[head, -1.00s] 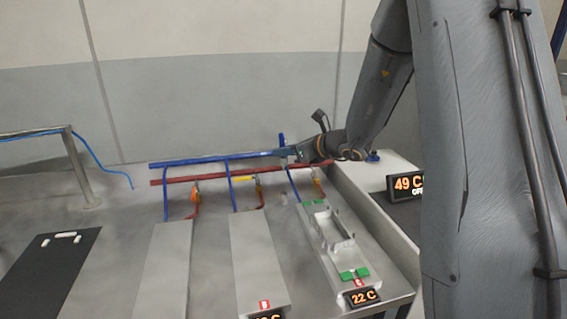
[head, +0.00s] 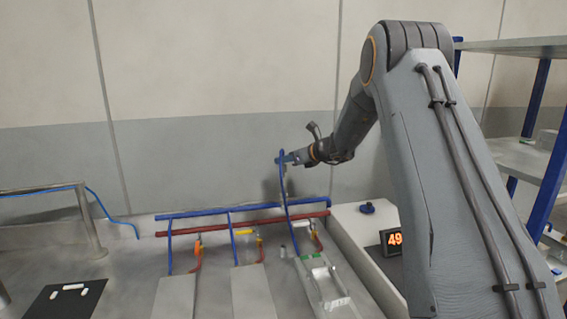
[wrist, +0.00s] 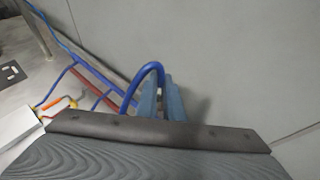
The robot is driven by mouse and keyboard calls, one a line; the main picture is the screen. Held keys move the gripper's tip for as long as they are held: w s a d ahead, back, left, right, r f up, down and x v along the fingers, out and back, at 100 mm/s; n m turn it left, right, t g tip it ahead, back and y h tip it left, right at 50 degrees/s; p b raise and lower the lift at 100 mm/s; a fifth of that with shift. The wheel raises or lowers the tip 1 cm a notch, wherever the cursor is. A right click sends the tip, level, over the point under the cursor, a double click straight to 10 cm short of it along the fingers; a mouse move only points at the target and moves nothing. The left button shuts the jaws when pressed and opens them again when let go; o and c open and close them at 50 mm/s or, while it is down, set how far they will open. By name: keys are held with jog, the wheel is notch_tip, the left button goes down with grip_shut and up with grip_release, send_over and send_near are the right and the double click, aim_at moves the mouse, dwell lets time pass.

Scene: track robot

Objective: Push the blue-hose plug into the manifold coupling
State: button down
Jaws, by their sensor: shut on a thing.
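In the wrist view the hose (wrist: 130,95) arches up from the left and bends into the gap between the fingers (wrist: 162,98). The plug at its end is hidden between the fingers. A red pipe (head: 215,230) runs below the blue one. I cannot make out the manifold coupling clearly.
Two other blue hoses drop from the blue pipe to flat plates (head: 253,290). Small orange and yellow valve parts sit near the red pipe. A display reading 49 (head: 394,239) and a side counter (head: 350,225) are at right. The air around my gripper is clear.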

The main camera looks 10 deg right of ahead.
aim_at(283, 172)
jog(key=shift+f+b, duration=0.15)
jog(key=shift+b, duration=0.15)
jog(key=shift+f+b, duration=2.25)
jog(key=shift+f, duration=0.5)
jog(key=shift+f+b, duration=1.65)
jog(key=shift+b, duration=0.25)
jog(key=c, duration=1.8)
grip_release()
jog(key=shift+b+v, duration=0.9)
jog(key=shift+v, duration=3.05)
